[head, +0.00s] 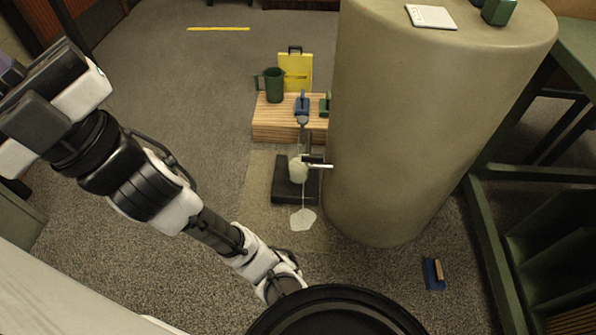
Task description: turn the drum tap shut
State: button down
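The drum (400,130) is a big beige cylinder standing right of centre. Its tap (318,164) is a small pale and dark piece on the drum's left side; its lever position is too small to read. A clear vessel with pale contents (298,170) is beside the tap, over a dark tray (282,192). A thin pale line runs down to a pale puddle (303,219) on the floor. My gripper (35,100) appears to be the dark and white blocks at the upper left, far from the tap. The finger gap is unclear; I see nothing held.
A wooden step (265,125) behind the tap holds a green jug (273,84), a yellow board (296,70) and a blue item (302,103). Green framing (490,240) bounds the right. Carpet left of the tap is clear.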

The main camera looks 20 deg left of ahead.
aim_at(312, 158)
jog(key=j, duration=0.4)
jog(key=i+j, duration=0.65)
jog(key=i+z, duration=0.05)
